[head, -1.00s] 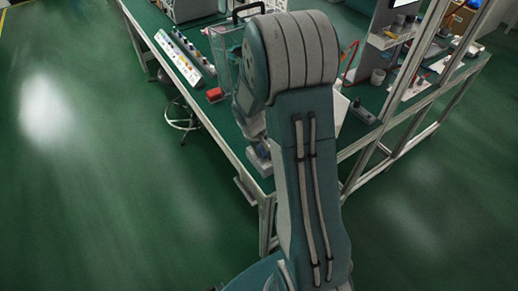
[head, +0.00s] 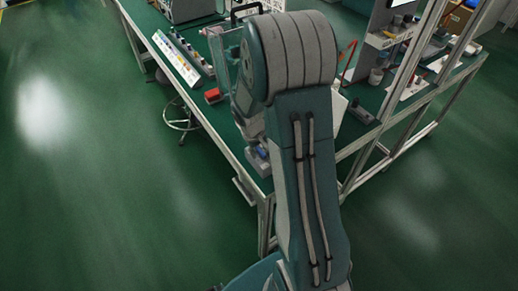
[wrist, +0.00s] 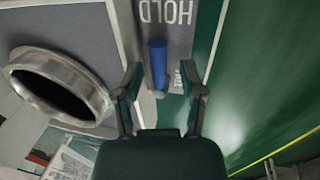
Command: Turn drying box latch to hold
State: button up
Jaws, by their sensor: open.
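The latch shows in the wrist view as a blue upright cylindrical handle (wrist: 158,64) at the top centre, on a grey panel. Lettering reading HOLD (wrist: 175,15), turned over in the picture, stands above and to the right of it. My gripper (wrist: 162,76) is open, one finger on each side of the blue handle in the picture. I cannot tell whether either finger touches it. In the head view my arm hides most of the work area.
A metal ring port (wrist: 95,92) with a dark opening sits left of my gripper. Green floor lies to the right. In the head view, a green-topped bench (head: 228,135) carries a row of coloured buttons (head: 178,60) and a red block (head: 213,96). Metal frame posts stand at right.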

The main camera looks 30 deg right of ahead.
jog(key=m, duration=0.2)
jog(key=a+m+g, duration=0.1)
jog(key=m, duration=0.2)
jog(key=shift+w+a, duration=0.1)
jog(key=shift+w, duration=0.1)
jog(key=m, duration=0.3)
jog(key=a+m, duration=0.1)
jog(key=shift+w+g+y, duration=0.3)
jog(key=shift+w+g, duration=0.05)
jog(key=shift+g, duration=0.05)
notch_tip(320, 180, up, 11)
jog(key=w+a, duration=0.1)
jog(key=a, duration=0.1)
jog(key=s+a+r+n+t, duration=0.2)
jog(key=s+a+r, duration=0.2)
jog(key=s+r, duration=0.2)
jog(key=s+a+r+n+t+y, duration=0.1)
jog(key=s+a+r+n+t, duration=0.1)
jog(key=s+r, duration=0.4)
jog(key=shift+s+a+r+n+t, duration=0.4)
jog(key=shift+a+r+t, duration=0.1)
jog(key=shift+a+r, duration=0.65)
jog(key=shift+a+f, duration=0.1)
jog(key=shift+f, duration=0.05)
